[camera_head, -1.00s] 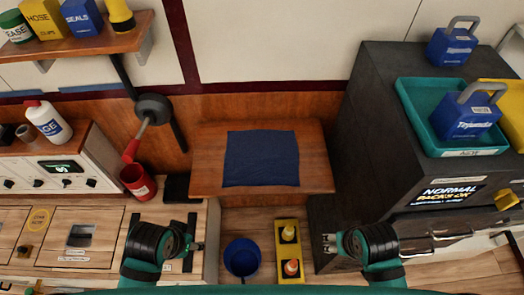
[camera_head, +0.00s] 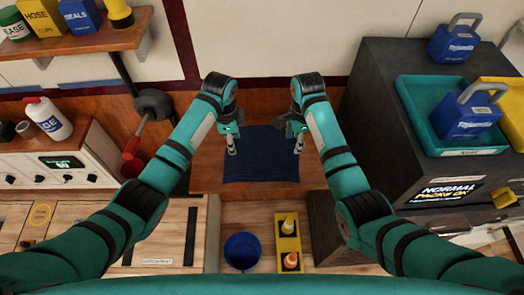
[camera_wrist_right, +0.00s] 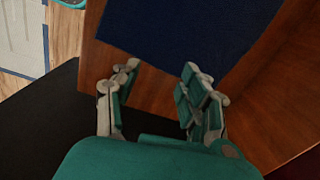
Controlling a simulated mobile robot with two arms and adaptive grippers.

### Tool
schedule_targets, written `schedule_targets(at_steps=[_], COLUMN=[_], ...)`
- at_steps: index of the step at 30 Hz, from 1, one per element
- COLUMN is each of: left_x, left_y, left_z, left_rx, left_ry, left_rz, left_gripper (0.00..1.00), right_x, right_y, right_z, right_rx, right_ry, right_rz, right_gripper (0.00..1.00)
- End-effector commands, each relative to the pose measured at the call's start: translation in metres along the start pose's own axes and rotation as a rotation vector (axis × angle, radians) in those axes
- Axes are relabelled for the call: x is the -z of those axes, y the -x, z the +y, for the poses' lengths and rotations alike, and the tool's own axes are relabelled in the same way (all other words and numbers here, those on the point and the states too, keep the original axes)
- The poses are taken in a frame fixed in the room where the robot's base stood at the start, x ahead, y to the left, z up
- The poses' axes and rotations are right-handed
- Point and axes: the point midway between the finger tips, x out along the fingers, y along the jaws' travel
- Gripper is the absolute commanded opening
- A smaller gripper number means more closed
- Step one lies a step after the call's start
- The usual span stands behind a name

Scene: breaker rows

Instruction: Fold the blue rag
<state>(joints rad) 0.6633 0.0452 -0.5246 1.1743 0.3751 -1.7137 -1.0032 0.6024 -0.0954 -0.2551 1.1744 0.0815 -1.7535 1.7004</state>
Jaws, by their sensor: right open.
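The blue rag (camera_head: 261,160) lies flat and unfolded on a wooden shelf (camera_head: 208,180); the two grippers hide parts of its sides. It also shows in the right wrist view (camera_wrist_right: 195,30). My left gripper (camera_head: 231,148) is over the rag's left edge, pointing down; I cannot tell whether its fingers are apart. My right gripper (camera_head: 298,147) is over the rag's right edge. In the right wrist view my right gripper (camera_wrist_right: 158,85) is open and empty, its fingertips close to the rag's edge; I cannot tell whether they touch it.
A dark cabinet (camera_head: 365,90) stands right of the shelf, with a teal tray (camera_head: 420,115) on top. A blue bucket (camera_head: 242,251) and a yellow tray (camera_head: 288,228) are on the floor below.

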Motion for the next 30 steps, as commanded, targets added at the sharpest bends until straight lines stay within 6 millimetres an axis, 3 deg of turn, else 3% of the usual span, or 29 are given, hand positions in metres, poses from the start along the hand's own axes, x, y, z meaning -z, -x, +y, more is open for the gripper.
schedule_targets(at_steps=[3, 6, 21, 30], left_x=[-0.002, -0.003, -0.006, -0.006], left_y=[0.013, 0.012, -0.055, -0.063], left_z=[-0.017, -0.021, -0.021, -0.021], left_rx=[-0.011, -0.016, -0.016, -0.013], left_ry=[-0.057, -0.076, -0.076, -0.077], left_rz=[-0.028, -0.036, -0.036, -0.035], left_gripper=[0.44, 0.44, 0.44, 0.44], right_x=[-0.003, -0.004, -0.002, -0.002], right_y=[0.012, 0.012, -0.055, -0.064], right_z=[-0.015, -0.018, -0.017, -0.017], right_rx=[-0.019, -0.026, -0.026, -0.023], right_ry=[-0.094, -0.127, -0.131, -0.131], right_rz=[0.013, 0.018, 0.019, 0.017], right_gripper=[0.44, 0.44, 0.44, 0.44])
